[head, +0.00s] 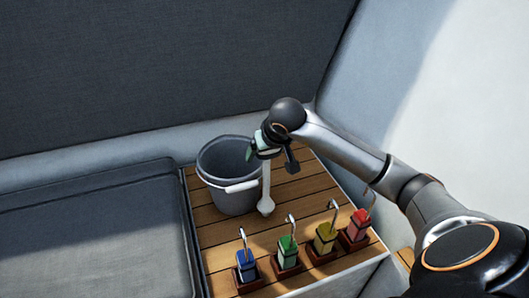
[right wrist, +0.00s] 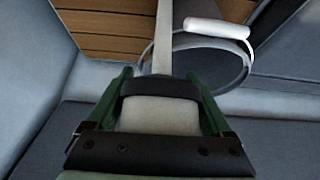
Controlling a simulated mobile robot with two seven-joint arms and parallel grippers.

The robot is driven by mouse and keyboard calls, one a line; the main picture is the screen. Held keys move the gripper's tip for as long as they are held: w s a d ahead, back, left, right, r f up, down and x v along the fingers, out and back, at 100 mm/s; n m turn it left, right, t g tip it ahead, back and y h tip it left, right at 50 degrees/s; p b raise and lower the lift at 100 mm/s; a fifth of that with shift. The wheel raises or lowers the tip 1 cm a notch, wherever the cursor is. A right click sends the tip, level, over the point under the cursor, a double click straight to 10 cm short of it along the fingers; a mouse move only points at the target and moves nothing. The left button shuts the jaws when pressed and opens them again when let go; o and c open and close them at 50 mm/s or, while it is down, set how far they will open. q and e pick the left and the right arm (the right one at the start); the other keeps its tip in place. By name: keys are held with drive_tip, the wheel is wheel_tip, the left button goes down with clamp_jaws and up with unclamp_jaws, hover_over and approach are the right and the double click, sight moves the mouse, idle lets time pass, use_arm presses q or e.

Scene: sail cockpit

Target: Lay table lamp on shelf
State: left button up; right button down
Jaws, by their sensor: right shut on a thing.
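My right gripper (head: 262,147) is shut on a pale, long-stemmed object, which I take to be the table lamp (head: 266,188). In the head view its thin stem hangs down to a wider end, in front of the bucket and over the slatted wooden shelf (head: 300,193). I cannot tell whether that end touches the boards. In the right wrist view the green fingers (right wrist: 160,76) sit on either side of the lamp's thick pale part (right wrist: 158,115), and the stem runs up the picture. My left gripper is not in view.
A grey bucket (head: 225,190) with a white handle grip stands on the shelf, close beside the lamp. Blue (head: 246,265), green (head: 288,251), yellow (head: 325,237) and red (head: 358,224) hooked blocks line the front edge. Bare boards lie between. A grey cushion (head: 90,235) is at left.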

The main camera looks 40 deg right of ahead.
unclamp_jaws()
